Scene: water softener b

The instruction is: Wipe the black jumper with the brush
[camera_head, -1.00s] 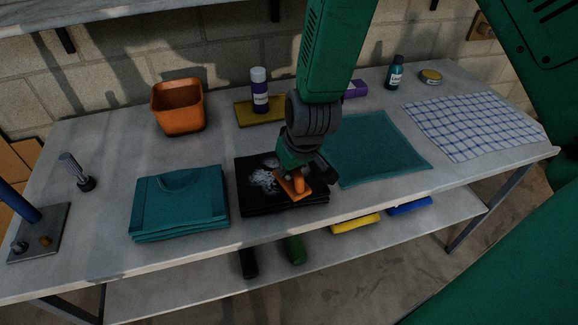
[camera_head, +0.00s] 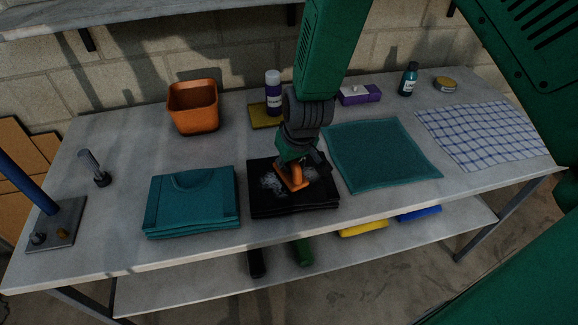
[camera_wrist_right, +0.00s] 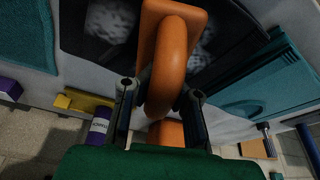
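The black jumper (camera_head: 262,202) lies folded on the table, with pale whitish patches on its top. The orange brush (camera_head: 292,177) is on the jumper's upper surface, near its middle. My right gripper (camera_head: 308,163) is around the brush handle. In the right wrist view the brush (camera_wrist_right: 170,60) has an arched handle between the two fingers (camera_wrist_right: 160,105), and pale patches show on both sides of it. From these views I cannot tell whether the bristles touch the cloth. The left gripper is not in view.
A folded teal jumper (camera_head: 192,203) lies left of the black one, and a teal cloth (camera_head: 380,155) lies right. Behind stand an orange bin (camera_head: 193,107), a purple-labelled bottle (camera_head: 273,92) and a purple box (camera_head: 360,95). A checked cloth (camera_head: 487,135) lies far right.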

